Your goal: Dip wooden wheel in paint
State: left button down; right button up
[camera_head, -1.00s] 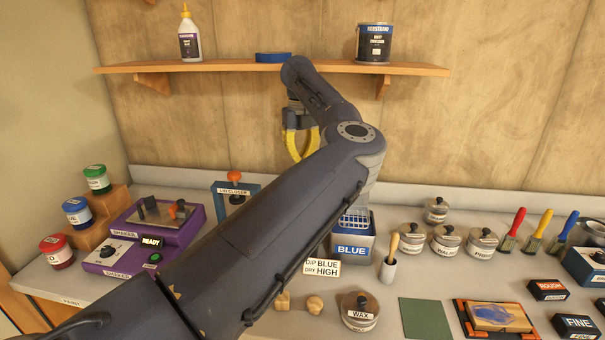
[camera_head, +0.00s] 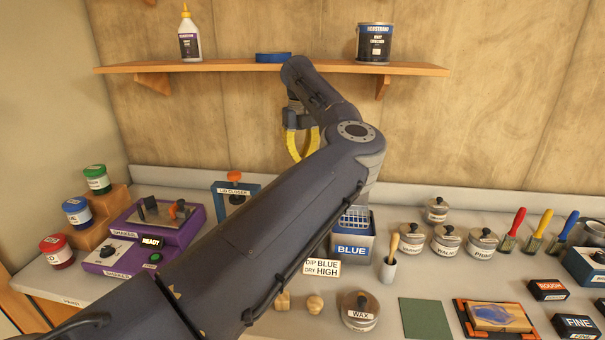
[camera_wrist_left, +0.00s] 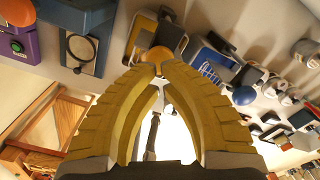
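My left gripper (camera_head: 301,146) hangs over the back of the bench, partly hidden by my own arm. In the left wrist view its yellow fingers (camera_wrist_left: 158,70) curve together at the tips, against a small round orange-brown piece (camera_wrist_left: 161,57) that looks like the wooden wheel. The wheel is hidden in the head view. A blue paint tank (camera_head: 350,249) labelled BLUE, with a wire basket (camera_head: 354,217), stands right of the gripper. In the left wrist view a yellowish container (camera_wrist_left: 142,36) lies beyond the fingertips, left of the blue tank (camera_wrist_left: 212,68).
A sign (camera_head: 321,267) reads DIP BLUE, DRY HIGH. A lid closer (camera_head: 237,195) and purple shaker (camera_head: 150,240) stand left. A brush holder (camera_head: 387,272) and several jars (camera_head: 446,240) stand right of the tank. A shelf (camera_head: 330,68) spans the wall above.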

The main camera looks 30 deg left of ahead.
pick_arm(q)
jog(key=shift+f, duration=0.25)
jog(key=shift+f, duration=5.75)
jog(key=shift+r, duration=5.9)
